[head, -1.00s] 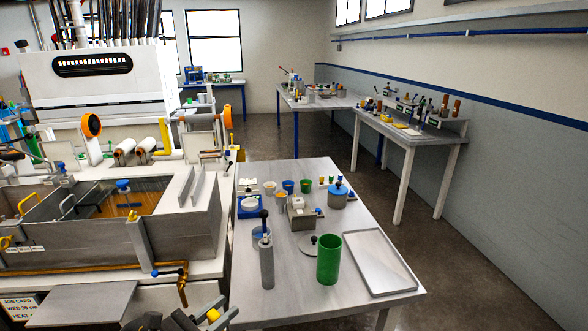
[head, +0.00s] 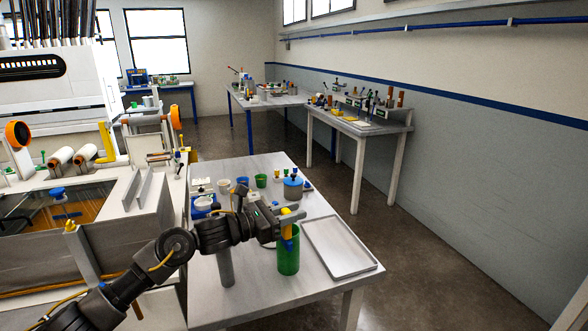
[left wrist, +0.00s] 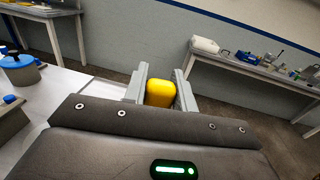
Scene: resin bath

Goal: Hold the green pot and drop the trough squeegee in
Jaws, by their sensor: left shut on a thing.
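The green pot (head: 288,262) stands upright on the grey table, near its front edge. My left gripper (head: 291,214) is above the pot, shut on the trough squeegee (head: 287,231). The squeegee hangs down with a yellow handle and a blue part low at the pot's mouth; I cannot tell how far it reaches inside. In the left wrist view the yellow handle (left wrist: 160,93) sits between the two grey fingers. The pot is hidden in that view. My right gripper is not in view.
A shallow grey tray (head: 366,268) lies right of the pot, close by. A grey cylinder (head: 225,268) stands left of it under my arm. Small cups and a blue-lidded container (head: 293,189) are farther back. The resin bath (head: 110,235) is at the left.

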